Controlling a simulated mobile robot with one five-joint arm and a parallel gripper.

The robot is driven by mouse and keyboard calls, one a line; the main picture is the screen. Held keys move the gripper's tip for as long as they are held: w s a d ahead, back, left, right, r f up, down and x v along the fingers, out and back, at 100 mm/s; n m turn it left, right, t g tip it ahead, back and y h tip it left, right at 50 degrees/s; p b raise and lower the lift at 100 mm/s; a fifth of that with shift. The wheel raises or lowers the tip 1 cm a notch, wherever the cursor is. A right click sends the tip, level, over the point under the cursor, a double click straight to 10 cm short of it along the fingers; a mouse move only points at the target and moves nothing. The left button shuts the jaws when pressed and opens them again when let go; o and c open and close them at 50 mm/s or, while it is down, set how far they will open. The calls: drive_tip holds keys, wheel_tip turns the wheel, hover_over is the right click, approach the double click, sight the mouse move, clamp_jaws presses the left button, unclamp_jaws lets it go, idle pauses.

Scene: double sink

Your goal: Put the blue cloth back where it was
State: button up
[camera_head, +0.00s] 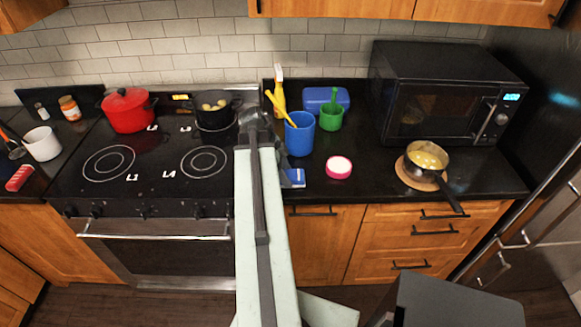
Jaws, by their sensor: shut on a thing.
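The blue cloth (298,176) shows as a small blue patch just right of my arm, at the front edge of the black counter. My gripper (286,179) is at its left side, mostly hidden behind my pale arm link. It is shut on the cloth. The rest of the cloth is hidden, and I cannot tell if it touches the counter.
A blue cup (299,137) with a yellow utensil, a green cup (330,118), a yellow bottle (279,95) and a pink-rimmed dish (339,167) stand nearby. A pan (427,156) sits by the microwave (440,95). A black pot (214,113) is on the stove.

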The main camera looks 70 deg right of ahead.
drive_tip(key=o, duration=1.2)
drive_tip(key=shift+f, duration=0.1)
drive_tip(key=shift+r+p, duration=0.35)
drive_tip(key=p+v, duration=1)
drive_tip(key=v, duration=0.1)
drive_tip(key=shift+w+r+p, duration=0.25)
drive_tip(key=shift+r+p, duration=0.05)
drive_tip(key=shift+p, duration=0.05)
